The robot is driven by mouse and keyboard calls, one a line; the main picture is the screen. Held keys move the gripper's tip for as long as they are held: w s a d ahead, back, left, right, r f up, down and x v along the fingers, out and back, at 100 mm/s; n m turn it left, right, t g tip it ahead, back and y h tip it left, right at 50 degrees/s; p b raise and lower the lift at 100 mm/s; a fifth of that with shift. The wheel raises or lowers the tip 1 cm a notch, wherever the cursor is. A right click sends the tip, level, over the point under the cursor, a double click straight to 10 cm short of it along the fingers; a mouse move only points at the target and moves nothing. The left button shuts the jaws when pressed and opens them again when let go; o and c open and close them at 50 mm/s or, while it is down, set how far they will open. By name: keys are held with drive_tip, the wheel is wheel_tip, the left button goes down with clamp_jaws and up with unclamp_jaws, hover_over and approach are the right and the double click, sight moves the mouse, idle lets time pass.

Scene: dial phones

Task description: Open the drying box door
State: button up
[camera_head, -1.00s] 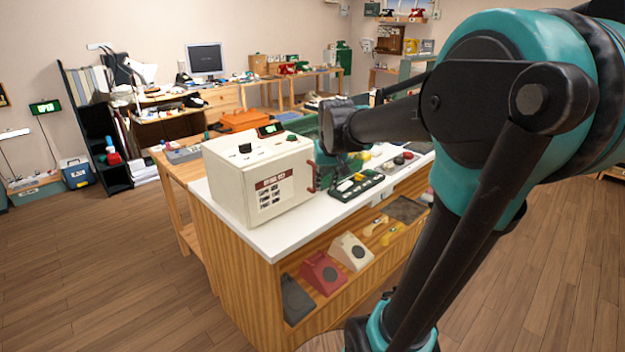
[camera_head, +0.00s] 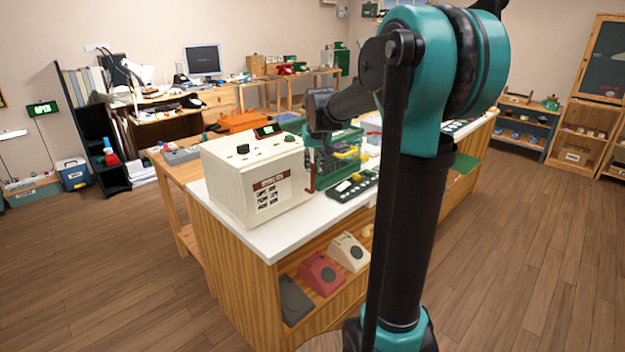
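The drying box (camera_head: 228,190) is a cream box with a brown and white label on its front. It stands on the white top of the wooden counter, and its door looks closed. A red handle (camera_head: 311,176) shows at the right edge of the front. My gripper (camera_head: 317,157) points down just right of the box, close to the handle. Its fingers are small and blend with the green things behind, so I cannot tell whether they are open or touch the handle.
A dark tray (camera_head: 352,187) with small parts lies right of the box. A green see-through case (camera_head: 343,148) stands behind my gripper. Red and cream telephones (camera_head: 321,272) sit on the shelf below.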

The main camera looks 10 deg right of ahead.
sight(313, 175)
drive_tip(key=x, duration=0.7)
drive_tip(key=shift+w+f, duration=0.15)
drive_tip(key=shift+f, duration=0.05)
clamp_jaws()
